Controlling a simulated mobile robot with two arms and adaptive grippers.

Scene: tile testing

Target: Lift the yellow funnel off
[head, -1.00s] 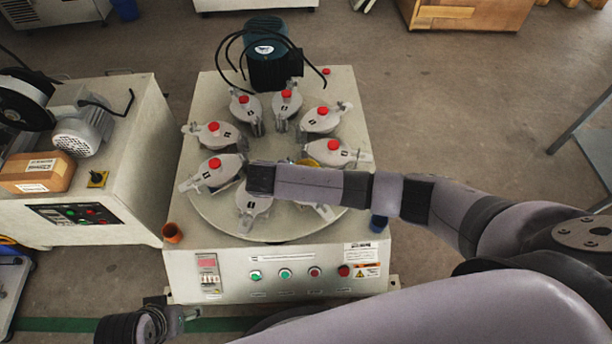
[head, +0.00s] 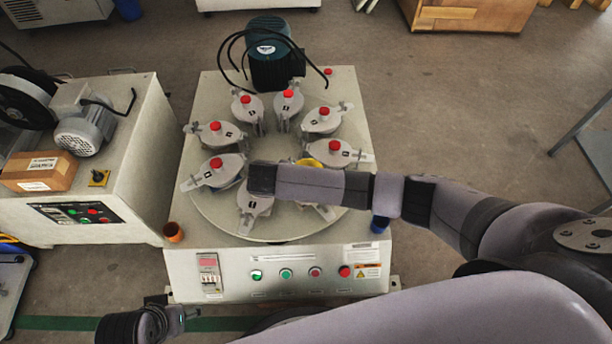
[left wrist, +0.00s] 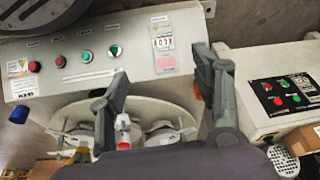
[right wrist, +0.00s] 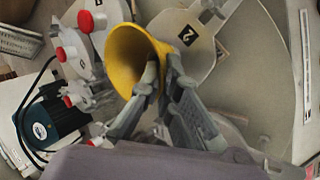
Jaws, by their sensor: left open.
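The yellow funnel (right wrist: 128,58) shows its wide mouth in the right wrist view. My right gripper (right wrist: 160,72) is shut on its rim, with one finger inside the mouth and the other outside. In the head view only a little of the funnel (head: 310,162) shows behind my right forearm, which hides the gripper. Whether the funnel touches what is under it cannot be told. My left gripper (head: 188,314) is low in front of the machine, open and empty; its spread fingers (left wrist: 160,65) show in the left wrist view.
Several grey lidded pots with red knobs ring the round turntable (head: 280,228). A dark green motor (head: 272,62) with black cables stands behind it. An orange cup (head: 173,232) and a blue cup (head: 380,223) sit at the machine's front corners. Another machine (head: 130,205) stands left.

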